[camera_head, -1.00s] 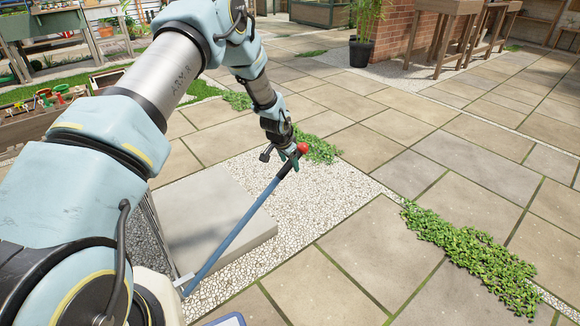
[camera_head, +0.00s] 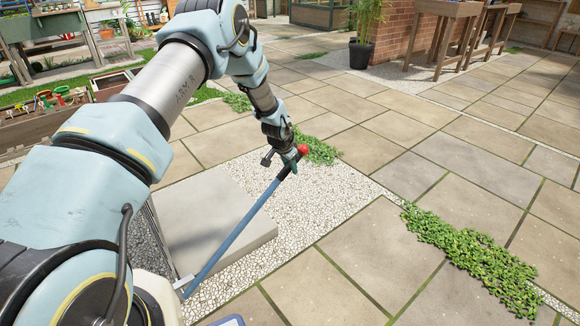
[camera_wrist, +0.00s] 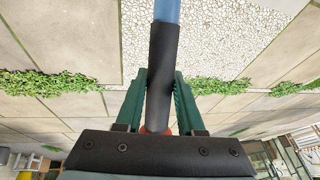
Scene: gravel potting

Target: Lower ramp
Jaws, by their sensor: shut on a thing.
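A long lever has a blue shaft (camera_head: 232,233), a black grip (camera_wrist: 163,55) and a red ball (camera_head: 303,149) at its top end. It leans from the lower left up to the right. My gripper (camera_head: 291,160) is shut on the black grip just below the ball. In the wrist view the green fingers stand on both sides of the grip, and the ball is mostly hidden behind my gripper. A flat grey slab (camera_head: 222,222) lies behind the lever; I cannot tell whether it is the ramp. My arm hides its left part.
White gravel (camera_head: 330,190) surrounds the slab's right side. Open stone paving lies to the right, with a green plant patch (camera_head: 470,250). A potted plant (camera_head: 361,52), a brick wall (camera_head: 403,40) and wooden tables (camera_head: 452,10) stand farther back. A wooden planter (camera_head: 45,122) is at left.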

